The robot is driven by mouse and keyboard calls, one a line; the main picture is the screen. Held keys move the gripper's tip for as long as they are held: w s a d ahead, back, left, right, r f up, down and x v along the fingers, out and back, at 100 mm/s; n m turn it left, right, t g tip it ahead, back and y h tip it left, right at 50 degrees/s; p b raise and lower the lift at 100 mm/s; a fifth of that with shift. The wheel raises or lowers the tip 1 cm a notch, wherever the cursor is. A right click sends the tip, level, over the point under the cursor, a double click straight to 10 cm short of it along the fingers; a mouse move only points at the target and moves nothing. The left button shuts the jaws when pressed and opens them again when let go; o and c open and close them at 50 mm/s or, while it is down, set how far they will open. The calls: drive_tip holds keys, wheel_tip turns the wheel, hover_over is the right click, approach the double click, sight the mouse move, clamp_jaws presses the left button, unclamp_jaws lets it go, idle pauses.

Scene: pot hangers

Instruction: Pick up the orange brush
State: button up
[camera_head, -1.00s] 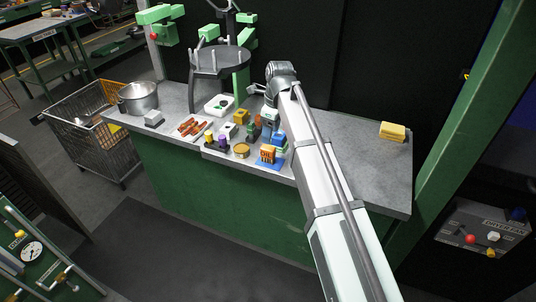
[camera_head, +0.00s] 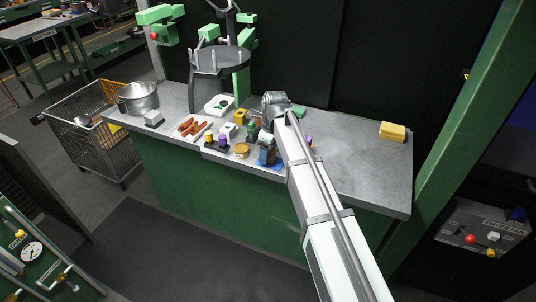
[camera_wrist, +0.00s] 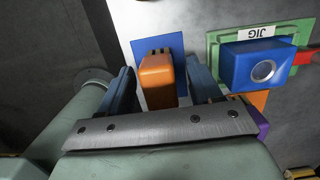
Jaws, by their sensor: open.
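The orange brush (camera_wrist: 157,76) stands on a blue pad (camera_wrist: 145,44) on the bench. In the wrist view it shows between the two fingers of my gripper (camera_wrist: 160,68), with a gap to each finger. My gripper is open and points down over the brush. I cannot tell how far down the fingers reach beside it. In the head view my gripper (camera_head: 267,152) and wrist hide the brush, and only an edge of the blue pad (camera_head: 262,164) shows.
A blue block (camera_wrist: 245,72) on a green plate labelled JIG (camera_wrist: 223,38) sits close right of the brush in the wrist view. In the head view a tan tin (camera_head: 241,151) and purple-topped part (camera_head: 222,141) stand left. The bench right of my arm is mostly clear up to yellow sponges (camera_head: 393,131).

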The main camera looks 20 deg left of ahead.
drive_tip(key=shift+f, duration=0.3)
drive_tip(key=c, duration=1.1)
drive_tip(key=shift+r, duration=0.15)
wheel_tip(320, 180, up, 10)
drive_tip(key=shift+f, duration=0.1)
